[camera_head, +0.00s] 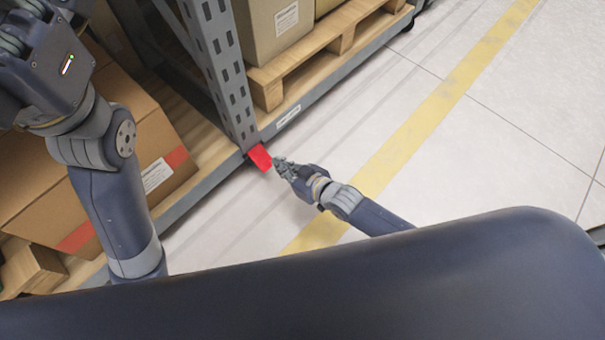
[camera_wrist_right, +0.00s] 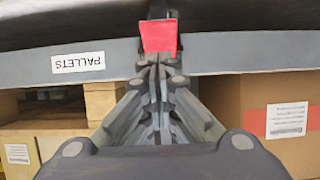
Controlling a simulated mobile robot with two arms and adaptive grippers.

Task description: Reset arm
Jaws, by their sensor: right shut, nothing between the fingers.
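My right gripper (camera_head: 281,164) is low over the floor beside the rack, with its fingers shut and empty. In the right wrist view its closed fingers (camera_wrist_right: 158,66) point at a small red piece (camera_wrist_right: 160,36). The red piece (camera_head: 259,157) is at the foot of the grey rack upright (camera_head: 230,75). The fingertips are very close to it; I cannot tell whether they touch. My left arm rises at the left of the head view, and its gripper (camera_head: 18,38) is partly cut off at the top left corner. Its finger state is unclear.
A rack beam (camera_head: 320,95) runs along the floor, with a "PALLETS" label (camera_wrist_right: 78,62) in the wrist view. Cardboard boxes (camera_head: 150,125) and a wooden pallet (camera_head: 300,60) sit on the rack. The pale floor (camera_head: 500,130) with a yellow line (camera_head: 440,100) is clear at the right.

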